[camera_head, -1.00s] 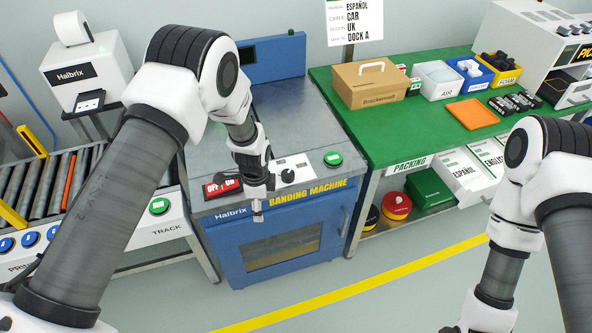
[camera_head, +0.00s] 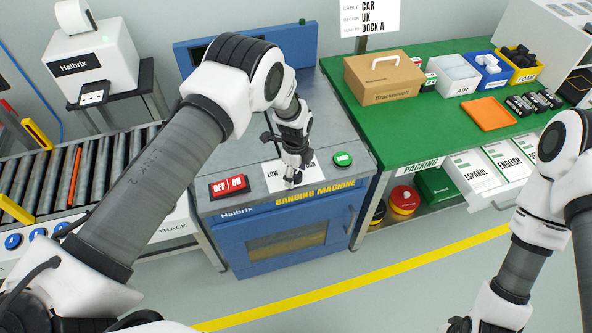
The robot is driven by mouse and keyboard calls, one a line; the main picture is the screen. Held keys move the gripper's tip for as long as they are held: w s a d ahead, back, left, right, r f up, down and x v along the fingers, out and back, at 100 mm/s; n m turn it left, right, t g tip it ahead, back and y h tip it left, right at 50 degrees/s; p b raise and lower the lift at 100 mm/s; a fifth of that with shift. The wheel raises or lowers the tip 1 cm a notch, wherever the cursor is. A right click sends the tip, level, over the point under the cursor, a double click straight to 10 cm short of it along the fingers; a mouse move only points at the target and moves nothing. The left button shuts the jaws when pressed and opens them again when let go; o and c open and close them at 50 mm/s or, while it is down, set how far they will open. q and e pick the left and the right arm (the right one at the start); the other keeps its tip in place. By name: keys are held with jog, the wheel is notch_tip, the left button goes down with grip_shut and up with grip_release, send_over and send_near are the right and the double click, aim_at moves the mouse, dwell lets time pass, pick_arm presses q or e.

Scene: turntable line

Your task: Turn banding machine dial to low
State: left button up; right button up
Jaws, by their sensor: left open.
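The blue banding machine (camera_head: 225,240) stands in the middle, with a grey metal top. On its front ledge is a white dial plate (camera_head: 309,174) marked LOW at its left end. My left gripper (camera_head: 292,181) points down over this plate, with its fingertips at or just above it. The gripper is open. The dial knob is hidden behind the gripper, so its setting cannot be read, and I cannot tell whether the fingers touch it. My right arm comes in at the right edge, and its fingers are below the picture.
A red OFF/ON switch (camera_head: 228,186) sits left of the plate and a green button (camera_head: 342,159) right of it. A roller track (camera_head: 100,172) is at left. A green packing table (camera_head: 430,135) with a cardboard box (camera_head: 384,80) is at right.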

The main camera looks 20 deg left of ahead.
pick_arm(q)
jog(key=shift+s+r, duration=0.15)
jog(key=c, duration=1.1)
jog(key=shift+c, duration=0.2)
jog(key=shift+n, duration=0.3)
jog(key=n+b, duration=0.2)
jog(key=shift+f+n, duration=0.2)
jog(key=shift+n, duration=0.1)
jog(key=n+b, duration=0.2)
jog(key=n, duration=0.3)
jog(key=shift+s, duration=0.1)
jog(key=n+b, duration=0.2)
jog(key=n, duration=0.3)
jog(key=n+b, duration=0.1)
jog(key=n, duration=0.3)
jog(key=shift+n, duration=0.4)
jog(key=shift+s, duration=0.1)
